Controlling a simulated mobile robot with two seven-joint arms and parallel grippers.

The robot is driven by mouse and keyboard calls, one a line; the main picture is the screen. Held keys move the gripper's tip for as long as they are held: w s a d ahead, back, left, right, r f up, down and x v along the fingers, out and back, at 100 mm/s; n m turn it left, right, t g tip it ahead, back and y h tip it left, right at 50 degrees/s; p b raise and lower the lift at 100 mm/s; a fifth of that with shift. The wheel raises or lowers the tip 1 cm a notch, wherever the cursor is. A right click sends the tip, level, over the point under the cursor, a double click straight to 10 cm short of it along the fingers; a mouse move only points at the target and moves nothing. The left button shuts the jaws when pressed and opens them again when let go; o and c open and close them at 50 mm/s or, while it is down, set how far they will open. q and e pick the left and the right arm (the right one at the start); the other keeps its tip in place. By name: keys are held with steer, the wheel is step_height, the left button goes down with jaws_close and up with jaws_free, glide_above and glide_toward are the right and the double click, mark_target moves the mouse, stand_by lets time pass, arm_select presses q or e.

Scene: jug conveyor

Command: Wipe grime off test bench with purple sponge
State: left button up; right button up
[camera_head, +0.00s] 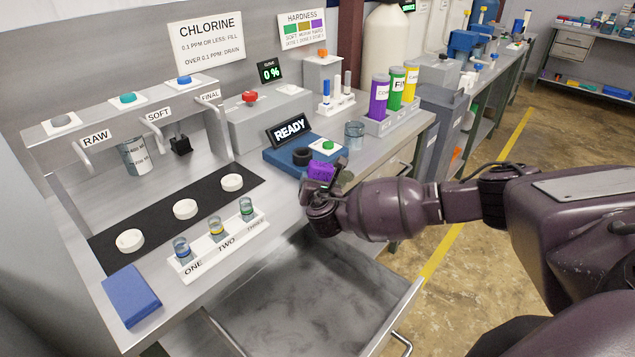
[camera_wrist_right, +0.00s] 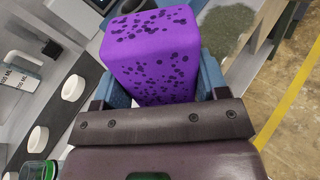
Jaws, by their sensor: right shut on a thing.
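The purple sponge (camera_head: 321,171) is in my right gripper (camera_head: 318,190), near the front edge of the grey bench (camera_head: 265,215). In the right wrist view the sponge (camera_wrist_right: 152,48) shows dark spots on its face, and the blue fingers (camera_wrist_right: 160,88) are shut on its two sides. A dark grey-green speckled patch (camera_wrist_right: 225,30) lies beyond the sponge's right side in that view; it looks like grime. I cannot tell whether the sponge touches the bench. My left gripper is not in view.
A blue device with a READY display (camera_head: 290,131) stands just behind the sponge. A white rack (camera_head: 220,245) with three small vials and a blue block (camera_head: 131,296) sit at the left. An open drawer (camera_head: 310,300) with dark smudges juts out below the bench.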

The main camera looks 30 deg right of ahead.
steer(key=shift+w+d, duration=0.25)
steer(key=shift+d, duration=0.4)
steer(key=shift+w+d, duration=0.2)
steer(key=shift+d, duration=0.5)
steer(key=shift+w+d, duration=0.25)
steer(key=shift+d, duration=0.4)
steer(key=shift+w+d+f+b, duration=0.15)
steer(key=shift+w+d, duration=0.1)
steer(key=shift+d, duration=0.5)
steer(key=shift+w+d+f+b, duration=0.15)
steer(key=shift+w+d, duration=0.1)
steer(key=shift+d, duration=0.5)
steer(key=shift+w+d+r, duration=0.1)
steer(key=shift+w+d, duration=0.1)
steer(key=shift+d, duration=0.55)
steer(key=shift+w+d, duration=0.2)
steer(key=shift+d, duration=0.5)
steer(key=shift+w+d+r+b, duration=0.1)
steer(key=shift+w+d+b, duration=0.2)
steer(key=shift+d, duration=0.6)
steer(key=shift+w+d+r+b, duration=0.1)
steer(key=shift+w+d+b, duration=0.2)
steer(key=shift+d, duration=0.55)
steer(key=shift+w+d+b, duration=0.15)
steer(key=shift+w+d, duration=0.25)
steer(key=shift+d, duration=0.5)
